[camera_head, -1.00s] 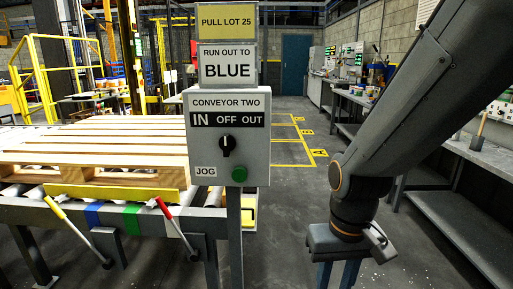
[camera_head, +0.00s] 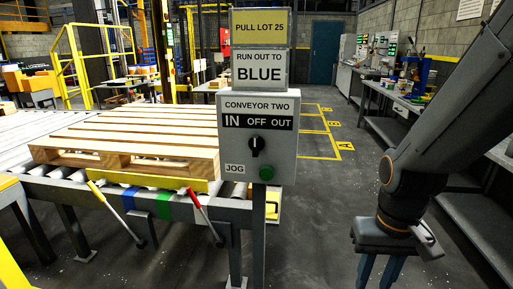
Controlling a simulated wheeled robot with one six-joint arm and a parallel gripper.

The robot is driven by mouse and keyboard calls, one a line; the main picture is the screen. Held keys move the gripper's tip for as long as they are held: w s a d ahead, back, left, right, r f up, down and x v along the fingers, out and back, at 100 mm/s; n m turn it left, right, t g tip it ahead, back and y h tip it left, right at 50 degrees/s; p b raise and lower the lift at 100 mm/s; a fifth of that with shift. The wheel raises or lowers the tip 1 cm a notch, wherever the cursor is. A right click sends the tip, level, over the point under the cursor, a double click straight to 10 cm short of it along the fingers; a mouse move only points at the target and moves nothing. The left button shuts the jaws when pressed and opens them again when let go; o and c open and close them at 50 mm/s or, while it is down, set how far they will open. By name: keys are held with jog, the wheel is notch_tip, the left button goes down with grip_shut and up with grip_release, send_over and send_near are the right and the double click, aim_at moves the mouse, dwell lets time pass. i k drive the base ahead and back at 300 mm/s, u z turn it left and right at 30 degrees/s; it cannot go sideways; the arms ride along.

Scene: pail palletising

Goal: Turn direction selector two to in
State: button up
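The control box labelled CONVEYOR TWO (camera_head: 228,155) stands on a post near the middle. Its black selector knob (camera_head: 257,145) sits below the strip reading IN, OFF, OUT (camera_head: 258,122). The knob points roughly upward, under OFF. A green button (camera_head: 266,173) is below it, with a JOG label (camera_head: 235,169) to the left. My gripper (camera_head: 379,272) hangs at the lower right, pointing down, well to the right of the box and apart from it. Its two fingers are spread with a gap between them, and nothing shows in it. The fingertips are cut off by the bottom edge.
A wooden pallet (camera_head: 140,137) lies on the roller conveyor at left. PULL LOT 25 (camera_head: 263,27) and RUN OUT TO BLUE (camera_head: 259,69) signs are above the box. A workbench runs along the right.

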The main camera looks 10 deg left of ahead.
aim_at(255, 143)
jog(key=z, duration=2.05)
jog(key=k, duration=1.2)
jog(key=u, duration=2)
